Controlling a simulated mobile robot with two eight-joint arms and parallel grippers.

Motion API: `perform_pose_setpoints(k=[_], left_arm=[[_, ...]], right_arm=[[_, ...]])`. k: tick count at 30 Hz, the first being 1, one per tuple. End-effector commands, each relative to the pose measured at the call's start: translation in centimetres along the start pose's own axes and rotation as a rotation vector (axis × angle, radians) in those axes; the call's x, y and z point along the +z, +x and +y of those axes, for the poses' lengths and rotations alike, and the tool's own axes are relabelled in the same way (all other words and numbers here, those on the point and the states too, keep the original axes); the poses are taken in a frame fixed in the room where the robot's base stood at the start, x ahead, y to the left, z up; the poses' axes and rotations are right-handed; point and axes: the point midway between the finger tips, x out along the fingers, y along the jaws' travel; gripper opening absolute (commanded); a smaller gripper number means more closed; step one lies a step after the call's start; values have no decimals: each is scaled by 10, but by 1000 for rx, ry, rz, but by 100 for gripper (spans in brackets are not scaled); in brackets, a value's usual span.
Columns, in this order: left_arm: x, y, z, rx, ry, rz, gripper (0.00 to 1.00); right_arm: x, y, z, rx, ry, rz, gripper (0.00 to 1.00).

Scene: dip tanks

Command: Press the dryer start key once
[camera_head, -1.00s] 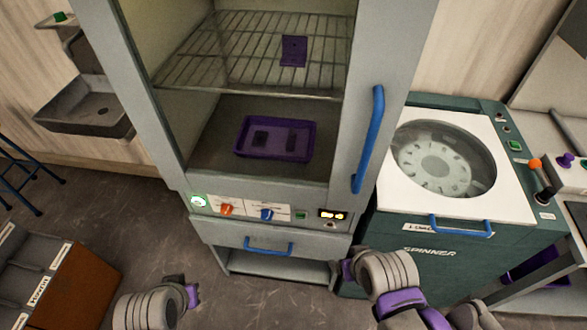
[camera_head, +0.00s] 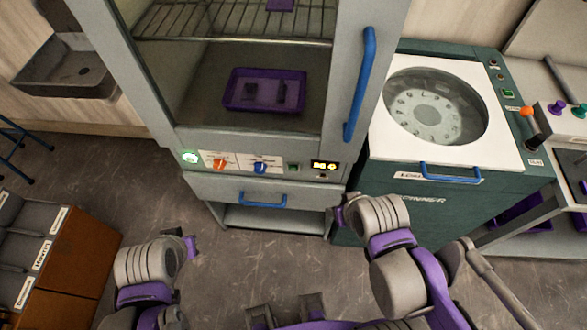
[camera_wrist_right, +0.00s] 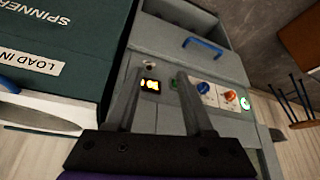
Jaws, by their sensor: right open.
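The dryer is a grey cabinet (camera_head: 225,144) with a glass front. Its control strip carries a small green key (camera_head: 293,168), between a blue knob (camera_head: 261,168) and a lit display (camera_head: 325,166). In the right wrist view the green key (camera_wrist_right: 174,84) is partly covered by a finger. My right gripper (camera_head: 342,212) is below and right of the strip in the head view. In the wrist view its two fingers (camera_wrist_right: 158,76) are apart and empty, pointing at the panel. My left gripper (camera_head: 191,246) is low on the left, away from the panel; its opening is unclear.
An orange knob (camera_head: 220,164) and a round green-lit light (camera_head: 190,157) are left on the strip. A blue-handled drawer (camera_head: 225,190) is below. The green spinner (camera_head: 378,205) stands close on the right. A purple tray (camera_head: 265,107) sits inside the cabinet.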

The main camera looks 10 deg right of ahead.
Motion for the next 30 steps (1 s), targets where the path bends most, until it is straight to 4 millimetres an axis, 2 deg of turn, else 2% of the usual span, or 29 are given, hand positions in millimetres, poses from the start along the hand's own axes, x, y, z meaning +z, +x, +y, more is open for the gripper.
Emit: perform_pose_setpoints(k=[1, 8, 30], left_arm=[[0, 0, 0, 0, 0, 0, 0], [0, 0, 0, 0, 0, 0, 0], [0, 0, 0, 0, 0, 0, 0]], right_arm=[[0, 0, 0, 0, 0, 0, 42], [0, 0, 0, 0, 0, 0, 1], [0, 0, 0, 0, 0, 0, 0]])
